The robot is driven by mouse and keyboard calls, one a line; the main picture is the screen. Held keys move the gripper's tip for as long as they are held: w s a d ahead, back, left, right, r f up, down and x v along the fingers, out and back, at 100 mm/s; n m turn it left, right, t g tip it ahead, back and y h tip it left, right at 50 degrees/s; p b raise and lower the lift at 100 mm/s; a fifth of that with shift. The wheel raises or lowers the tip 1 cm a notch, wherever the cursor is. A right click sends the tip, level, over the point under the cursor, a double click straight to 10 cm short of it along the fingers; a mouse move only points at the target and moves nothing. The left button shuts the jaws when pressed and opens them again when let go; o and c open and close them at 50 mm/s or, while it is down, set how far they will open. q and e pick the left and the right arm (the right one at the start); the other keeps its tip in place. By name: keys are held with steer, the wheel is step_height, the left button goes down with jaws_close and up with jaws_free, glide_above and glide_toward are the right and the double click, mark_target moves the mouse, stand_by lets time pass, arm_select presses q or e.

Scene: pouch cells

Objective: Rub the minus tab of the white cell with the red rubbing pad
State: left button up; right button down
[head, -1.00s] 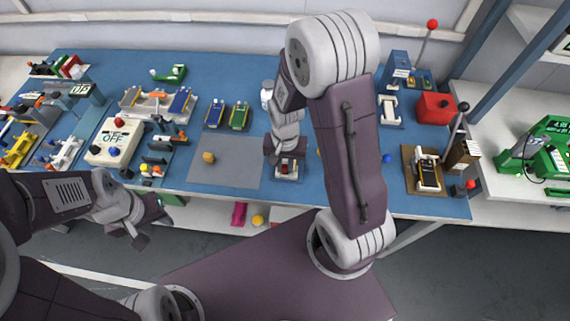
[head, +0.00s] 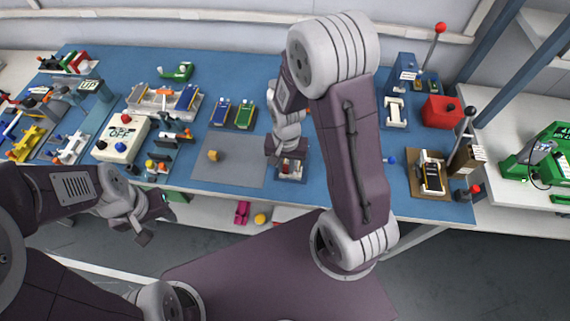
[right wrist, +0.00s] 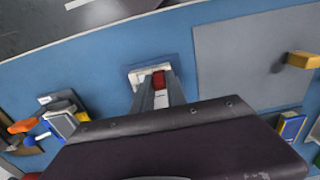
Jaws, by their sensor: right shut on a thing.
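My right gripper (right wrist: 161,94) points down at the front of the blue table and is shut on a red block, which looks like the red rubbing pad (right wrist: 159,80). The pad is over or in a small white holder (right wrist: 140,76); I cannot tell whether it is lifted clear. The holder also shows in the head view (head: 291,174), partly hidden by the gripper. A pale cell, perhaps the white cell (head: 432,177), lies in a dark frame on a brown board at the right; its tabs are too small to tell. My left gripper (head: 154,227) is open and empty before the table's front edge.
A lever stand (head: 463,140) and brown box (head: 466,160) stand beside the brown board. An OFF switch box (head: 122,138) stands at the left.

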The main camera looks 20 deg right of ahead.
steer(key=shift+s+d, duration=0.25)
steer(key=shift+d, duration=0.2)
steer(key=shift+w+a, duration=0.45)
steer(key=shift+a, duration=0.25)
steer(key=shift+s+d, duration=0.1)
steer(key=shift+s+d+f, duration=0.1)
steer(key=shift+s+d, duration=0.3)
steer(key=shift+d, duration=0.2)
steer(key=shift+w+a+p, duration=0.25)
steer(key=shift+a+p, duration=0.1)
steer(key=shift+p, duration=0.15)
steer(key=shift+w+a, duration=0.25)
steer(key=shift+a, duration=0.15)
steer(key=shift+s+d, duration=0.5)
steer(key=shift+d, duration=0.25)
